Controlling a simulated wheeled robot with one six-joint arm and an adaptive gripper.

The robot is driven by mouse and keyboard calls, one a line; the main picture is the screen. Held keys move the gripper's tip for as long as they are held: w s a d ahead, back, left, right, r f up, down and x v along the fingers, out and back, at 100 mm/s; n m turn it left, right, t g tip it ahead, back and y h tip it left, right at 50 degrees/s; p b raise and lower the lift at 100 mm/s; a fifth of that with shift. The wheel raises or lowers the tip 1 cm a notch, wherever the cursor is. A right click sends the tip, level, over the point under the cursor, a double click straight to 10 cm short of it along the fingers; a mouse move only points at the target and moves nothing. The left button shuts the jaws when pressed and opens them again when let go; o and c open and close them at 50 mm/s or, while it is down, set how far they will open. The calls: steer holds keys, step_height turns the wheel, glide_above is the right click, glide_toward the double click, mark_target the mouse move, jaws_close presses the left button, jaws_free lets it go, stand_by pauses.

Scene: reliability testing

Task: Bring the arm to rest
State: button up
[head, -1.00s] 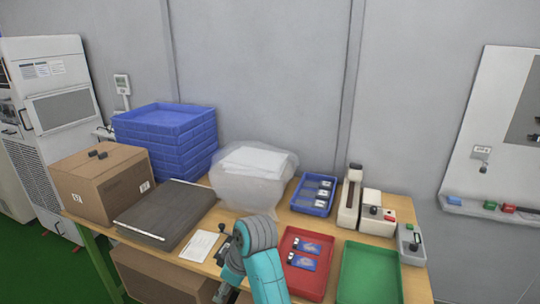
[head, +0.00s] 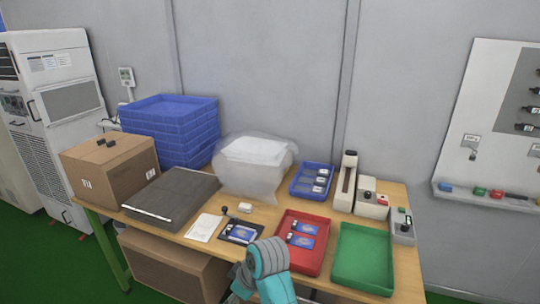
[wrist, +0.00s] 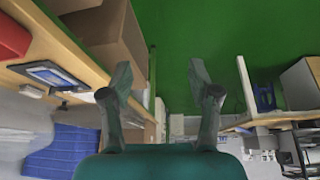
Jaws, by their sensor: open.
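My gripper (wrist: 160,85) shows in the wrist view with its two fingers apart and nothing between them. It points past the table's front edge over the green floor (wrist: 195,40). In the head view my teal arm with its grey joint rises at the bottom centre, in front of the table (head: 345,208); the fingers do not show there. A dark mat with a blue-and-white card (head: 240,232) lies on the table just behind the arm, and it also shows in the wrist view (wrist: 58,76).
A red tray (head: 315,268) with blue cards and a green tray (head: 365,258) stand right of the arm. A blue tray (head: 311,181), a bagged bin (head: 252,165), stacked blue crates (head: 170,130) and a cardboard box (head: 110,172) stand farther back. Another box (head: 170,268) is under the table.

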steer(key=s+d+f+m+t, duration=0.55)
steer(key=s+d+f, duration=0.8)
steer(key=f, duration=0.35)
steer(key=s+d+m+t+h, duration=0.1)
steer(key=s+d+m, duration=0.1)
steer(key=s+d, duration=0.3)
steer(key=s+d+m+t+h, duration=0.1)
steer(key=s+d+m+t, duration=0.15)
steer(key=s, duration=0.55)
steer(key=s+d+r+m+t+h, duration=0.1)
steer(key=s+d+r, duration=0.2)
steer(key=s+r, duration=0.6)
steer(key=s+d+r+m+t+h, duration=0.1)
steer(key=s+d+r+t, duration=0.1)
steer(key=s+r, duration=0.7)
steer(key=shift+s+d+m, duration=0.3)
steer(key=shift+s+d, duration=0.05)
steer(key=shift+d, duration=0.35)
